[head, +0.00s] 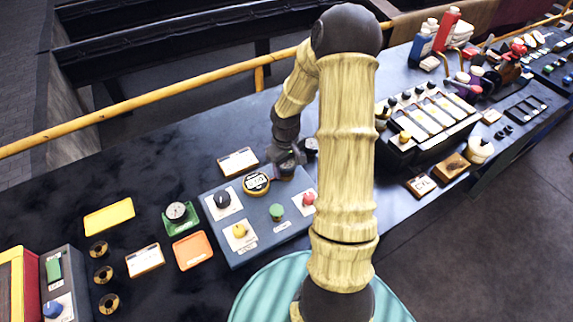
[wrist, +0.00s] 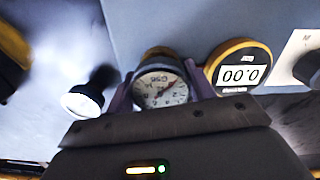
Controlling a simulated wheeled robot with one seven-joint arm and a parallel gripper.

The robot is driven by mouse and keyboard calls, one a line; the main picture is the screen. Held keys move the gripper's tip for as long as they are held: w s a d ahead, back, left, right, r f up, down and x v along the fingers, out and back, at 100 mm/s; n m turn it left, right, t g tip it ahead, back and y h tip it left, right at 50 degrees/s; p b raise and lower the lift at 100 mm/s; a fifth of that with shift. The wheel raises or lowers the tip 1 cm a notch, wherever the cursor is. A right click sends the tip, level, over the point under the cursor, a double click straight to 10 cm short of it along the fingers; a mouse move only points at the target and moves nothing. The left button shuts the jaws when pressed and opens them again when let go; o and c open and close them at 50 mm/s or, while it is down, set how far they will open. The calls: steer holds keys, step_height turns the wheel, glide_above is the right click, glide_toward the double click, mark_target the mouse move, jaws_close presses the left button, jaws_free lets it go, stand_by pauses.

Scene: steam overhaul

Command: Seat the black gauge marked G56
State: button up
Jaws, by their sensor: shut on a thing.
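The gauge marked G56 (wrist: 160,90) shows in the wrist view with a white dial and its marking upside down. My gripper (wrist: 162,92) is shut on it, with a finger on each side. A brassy edge shows behind the dial; I cannot tell whether it is a socket or part of the gauge. In the head view my gripper (head: 287,165) is at the far edge of the blue-grey panel (head: 262,233), right of a yellow-ringed digital gauge (head: 256,183). That digital gauge, reading 0.00, is close beside my finger in the wrist view (wrist: 239,73). My gripper hides the held gauge in the head view.
The panel carries a black knob (head: 222,199), a yellow knob (head: 239,230), a green button (head: 276,211) and a red button (head: 308,198). A dark round thing with a pale face (wrist: 84,100) is near my gripper. Another gauge (head: 176,211) sits on a green tray (head: 182,228).

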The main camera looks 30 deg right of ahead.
steer(key=shift+f, duration=0.25)
steer(key=o, duration=1.5)
steer(key=shift+c, duration=0.2)
steer(key=shift+r+p, duration=3)
steer(key=shift+r, duration=0.35)
steer(key=s+a+r+m+t, duration=0.2)
steer(key=s+a+r, duration=1)
steer(key=a+r, duration=0.1)
steer(key=shift+s+a+r+t, duration=0.2)
steer(key=shift+r+t, duration=0.1)
steer(key=shift+r, duration=0.5)
